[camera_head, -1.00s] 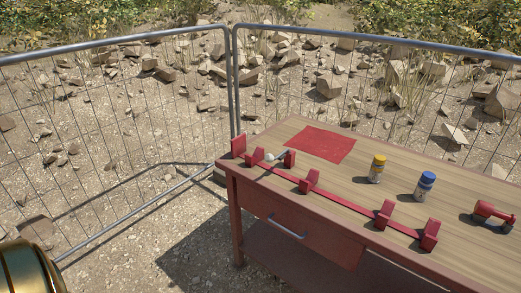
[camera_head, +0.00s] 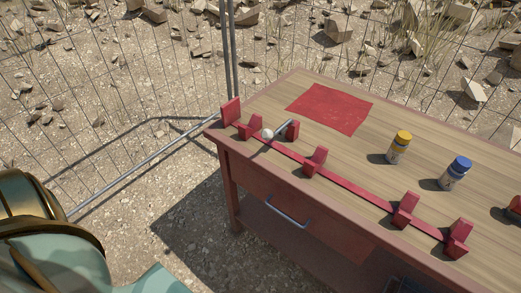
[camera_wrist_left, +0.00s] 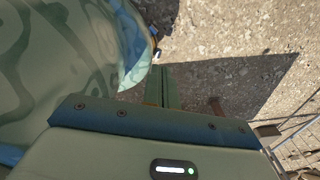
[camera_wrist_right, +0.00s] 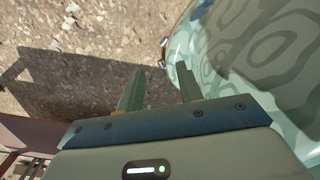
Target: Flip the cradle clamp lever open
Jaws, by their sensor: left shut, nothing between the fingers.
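A red cradle (camera_head: 345,188) runs along the front edge of the table, with several upright red blocks on it. The clamp lever (camera_head: 267,134) is at its left end: a thin grey rod with a white ball knob, lying low between two red blocks. My left gripper (camera_wrist_left: 163,86) shows in the left wrist view with its fingers together, empty, over gravel. My right gripper (camera_wrist_right: 160,80) shows in the right wrist view with its fingers apart, nothing between them, also over ground. Neither gripper shows in the head view, and both are away from the lever.
The wooden table (camera_head: 290,150) has a drawer with a metal handle (camera_head: 287,211). A red mat (camera_head: 330,108), a yellow-capped bottle (camera_head: 399,148) and a blue-capped bottle (camera_head: 455,173) are on top. A red item (camera_head: 514,207) is cut by the right edge. A mesh fence (camera_head: 120,100) stands behind and left.

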